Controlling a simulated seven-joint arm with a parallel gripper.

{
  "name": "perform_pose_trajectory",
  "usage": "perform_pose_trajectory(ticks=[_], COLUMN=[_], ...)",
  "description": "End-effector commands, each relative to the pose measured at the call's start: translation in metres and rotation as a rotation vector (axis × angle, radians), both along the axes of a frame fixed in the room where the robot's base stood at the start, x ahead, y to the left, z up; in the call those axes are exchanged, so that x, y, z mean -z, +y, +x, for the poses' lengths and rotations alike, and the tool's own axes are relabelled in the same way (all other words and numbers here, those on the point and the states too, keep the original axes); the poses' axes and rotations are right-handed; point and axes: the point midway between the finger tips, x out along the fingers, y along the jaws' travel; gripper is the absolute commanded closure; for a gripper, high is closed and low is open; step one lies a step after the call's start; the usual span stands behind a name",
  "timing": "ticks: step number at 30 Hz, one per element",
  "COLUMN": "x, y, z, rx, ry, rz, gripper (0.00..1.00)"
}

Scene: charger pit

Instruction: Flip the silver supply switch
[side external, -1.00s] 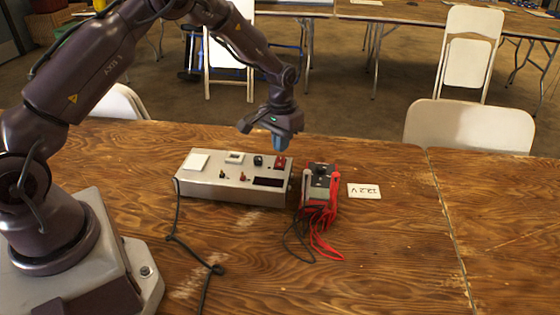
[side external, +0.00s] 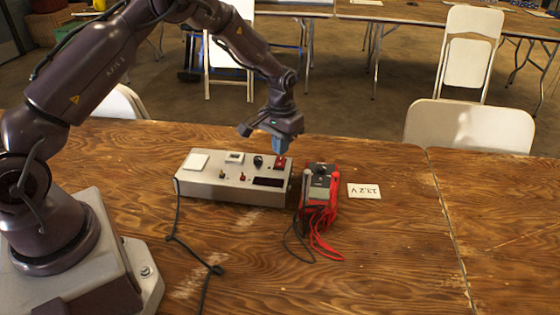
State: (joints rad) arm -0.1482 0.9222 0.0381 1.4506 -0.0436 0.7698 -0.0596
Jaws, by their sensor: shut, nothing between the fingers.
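The silver supply (side external: 225,192) is a low metal box on the wooden table, with knobs, small toggles and a dark display (side external: 269,182) on its sloped top. A red switch (side external: 280,162) sits at its upper right corner. My gripper (side external: 280,152) points down just above that switch, with its fingers shut and holding nothing. The fingertips are close to the switch and partly cover its back edge; I cannot tell if they touch it.
A meter (side external: 319,190) with red and black leads lies right of the supply. A white card (side external: 364,191) reading 13.2 V lies beside it. A black cord (side external: 172,235) runs from the supply toward the front. The table's right side is clear.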

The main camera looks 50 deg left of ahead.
Motion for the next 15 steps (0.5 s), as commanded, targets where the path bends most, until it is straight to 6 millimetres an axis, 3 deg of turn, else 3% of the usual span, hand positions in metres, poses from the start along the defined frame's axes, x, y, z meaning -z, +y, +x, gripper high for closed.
perform_pose_trajectory(ticks=[15], x=[0.0084], y=[0.0000], z=[0.0000], rx=[0.000], ry=[0.000], rz=[0.000], gripper=[1.00])
